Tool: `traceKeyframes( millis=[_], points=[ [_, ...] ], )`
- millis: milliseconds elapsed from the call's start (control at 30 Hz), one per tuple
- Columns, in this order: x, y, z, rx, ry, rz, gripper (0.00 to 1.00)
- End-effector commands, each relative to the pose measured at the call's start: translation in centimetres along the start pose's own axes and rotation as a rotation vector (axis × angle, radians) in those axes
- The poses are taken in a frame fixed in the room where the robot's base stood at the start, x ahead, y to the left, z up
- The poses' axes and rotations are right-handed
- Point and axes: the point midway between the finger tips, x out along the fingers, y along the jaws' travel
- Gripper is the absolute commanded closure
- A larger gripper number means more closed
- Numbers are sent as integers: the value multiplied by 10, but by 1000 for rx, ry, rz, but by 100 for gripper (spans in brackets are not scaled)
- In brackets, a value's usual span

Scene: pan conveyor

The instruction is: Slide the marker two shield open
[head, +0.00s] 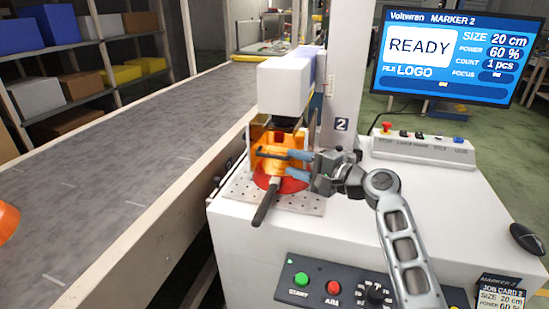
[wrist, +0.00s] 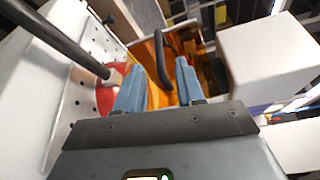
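The marker two shield (head: 279,141) is an orange see-through guard under the white marker head. It stands around the near side of the work spot, and it also shows in the wrist view (wrist: 188,42). Its dark bar handle (head: 272,155) is on the side facing me. My gripper (head: 287,164) is open, its blue fingers pointing at the shield. In the wrist view the handle (wrist: 161,58) shows between the two fingertips. I cannot tell whether it is touched. A red pan (head: 266,181) lies on the perforated plate below, its dark handle pointing toward me.
The white marker head (head: 284,84) hangs above the shield, with a grey column marked 2 (head: 342,80) to its right. The conveyor (head: 130,150) runs along the left. A button panel (head: 335,287) is on the cabinet front. The screen (head: 446,52) reads READY.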

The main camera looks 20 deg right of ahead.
Motion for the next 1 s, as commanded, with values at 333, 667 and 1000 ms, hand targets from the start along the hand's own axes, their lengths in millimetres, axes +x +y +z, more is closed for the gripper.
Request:
traceKeyframes(
  millis=[333, 667, 1000],
  points=[
    [52, 0, 1, -2, -1, 1, 62],
    [72, 1, 1, -2, 2, 0, 62],
    [72, 1, 1, -2, 2, 0, 76]
  ],
)
